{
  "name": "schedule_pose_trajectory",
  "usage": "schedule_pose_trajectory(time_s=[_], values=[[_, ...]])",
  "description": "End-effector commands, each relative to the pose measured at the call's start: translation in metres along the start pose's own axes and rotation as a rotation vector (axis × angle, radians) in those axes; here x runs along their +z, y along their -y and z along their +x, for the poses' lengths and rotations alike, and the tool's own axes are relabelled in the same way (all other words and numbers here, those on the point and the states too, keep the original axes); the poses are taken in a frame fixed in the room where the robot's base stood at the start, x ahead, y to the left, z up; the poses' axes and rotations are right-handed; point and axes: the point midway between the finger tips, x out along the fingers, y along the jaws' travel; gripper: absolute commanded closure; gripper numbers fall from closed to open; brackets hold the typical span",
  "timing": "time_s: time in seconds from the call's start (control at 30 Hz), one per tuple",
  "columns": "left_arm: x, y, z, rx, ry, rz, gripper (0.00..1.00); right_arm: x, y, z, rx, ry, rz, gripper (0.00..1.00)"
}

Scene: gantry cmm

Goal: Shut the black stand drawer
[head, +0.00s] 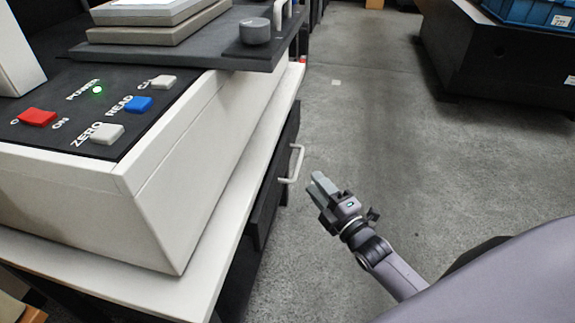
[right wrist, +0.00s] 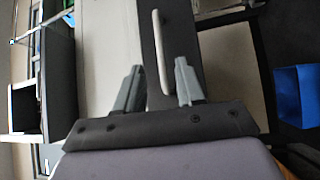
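The black stand drawer (head: 268,196) is under the white tabletop, its dark front standing out a little past the tabletop edge. Its pale bar handle (head: 293,165) faces right; the handle also shows in the right wrist view (right wrist: 161,50). My right gripper (head: 318,187) is just right of and in front of the handle. In the right wrist view its two fingers (right wrist: 158,78) are spread, with the lower end of the handle appearing between them. In the head view the fingertips look apart from the handle. My left gripper is not in view.
A white console (head: 200,165) with buttons stands on the white tabletop (head: 225,262). A dark plate with a knob (head: 255,31) overhangs it. The grey floor (head: 390,130) to the right is clear. A black stand (head: 490,55) carries a blue crate (head: 530,14).

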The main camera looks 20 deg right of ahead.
Motion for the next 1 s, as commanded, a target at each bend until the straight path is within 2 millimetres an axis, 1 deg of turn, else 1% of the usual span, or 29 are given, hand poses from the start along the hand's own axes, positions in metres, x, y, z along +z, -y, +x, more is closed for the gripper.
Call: schedule_pose_trajectory(time_s=[0.07,0.17,0.27,0.5,0.7,1.0], values=[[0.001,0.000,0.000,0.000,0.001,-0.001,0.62,0.003,0.001,-0.001,-0.001,0.009,0.013,0.62],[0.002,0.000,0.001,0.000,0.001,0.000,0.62,0.004,0.001,0.004,0.000,0.012,0.018,0.62],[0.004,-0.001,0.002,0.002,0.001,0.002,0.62,0.004,0.001,0.015,0.002,0.010,0.017,0.62],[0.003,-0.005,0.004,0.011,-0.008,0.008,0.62,0.004,0.001,0.047,0.002,0.010,0.015,0.62],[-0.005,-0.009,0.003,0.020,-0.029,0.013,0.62,0.004,0.001,0.065,0.001,0.009,0.014,0.62],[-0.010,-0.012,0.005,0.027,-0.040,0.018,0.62,0.004,0.001,0.070,-0.001,0.010,0.014,0.62]])
